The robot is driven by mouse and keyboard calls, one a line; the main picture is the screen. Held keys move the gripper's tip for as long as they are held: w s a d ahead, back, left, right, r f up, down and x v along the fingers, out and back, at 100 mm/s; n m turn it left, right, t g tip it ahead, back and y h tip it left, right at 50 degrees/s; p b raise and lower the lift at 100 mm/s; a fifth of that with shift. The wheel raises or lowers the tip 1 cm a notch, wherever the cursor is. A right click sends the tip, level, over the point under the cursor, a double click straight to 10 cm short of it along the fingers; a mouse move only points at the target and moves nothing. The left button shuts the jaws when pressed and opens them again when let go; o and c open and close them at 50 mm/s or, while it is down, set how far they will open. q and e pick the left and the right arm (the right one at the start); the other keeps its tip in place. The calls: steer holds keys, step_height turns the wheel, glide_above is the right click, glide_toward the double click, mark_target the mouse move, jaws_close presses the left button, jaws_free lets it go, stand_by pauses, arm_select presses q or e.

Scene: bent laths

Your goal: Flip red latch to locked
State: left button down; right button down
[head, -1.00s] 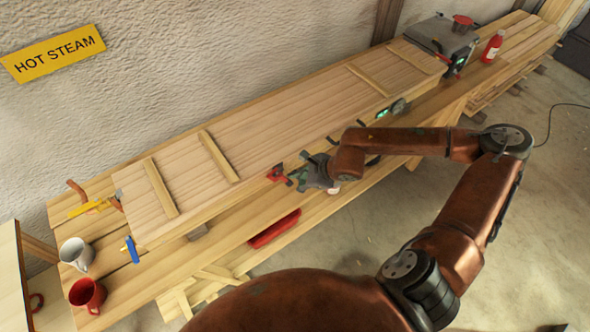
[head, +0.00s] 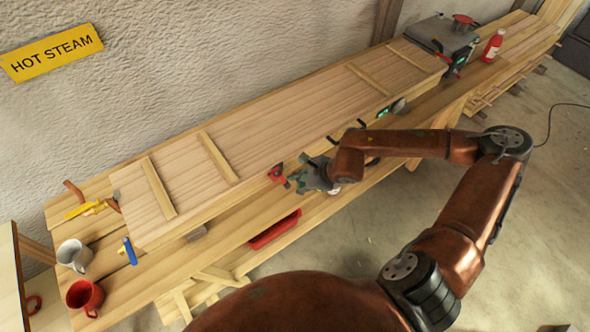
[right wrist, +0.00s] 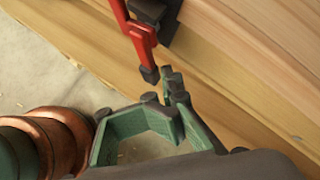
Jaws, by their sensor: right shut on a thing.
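The red latch (head: 277,173) sits at the front edge of the long wooden board (head: 270,130). In the right wrist view the red latch (right wrist: 142,38) is a red lever on a dark mount at the top, its black tip pointing down to my fingertips. My right gripper (head: 299,175) is at the latch's right side, in front of the board. My left gripper is not in view.
A blue clamp (head: 130,250) is at the board's left end, beside a grey mug (head: 74,256) and a red mug (head: 86,296). A red tray (head: 274,230) lies below the board. A red bottle (head: 493,46) and a grey machine (head: 443,38) stand at the far right.

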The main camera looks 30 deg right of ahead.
steer(key=shift+f, duration=0.2)
steer(key=shift+r, duration=0.1)
step_height(320, 180, up, 7)
steer(key=d+p, duration=0.1)
steer(key=p, duration=0.3)
steer(key=shift+d, duration=0.2)
stand_by(0.8)
steer(key=shift+r, duration=0.1)
steer(key=shift+d+r+p, duration=0.25)
steer(key=shift+r+p, duration=0.65)
steer(key=shift+r, duration=0.3)
steer(key=shift+d+r+p, duration=0.2)
steer(key=shift+r+p, duration=0.65)
steer(key=shift+r, duration=0.35)
steer(key=shift+a, duration=0.1)
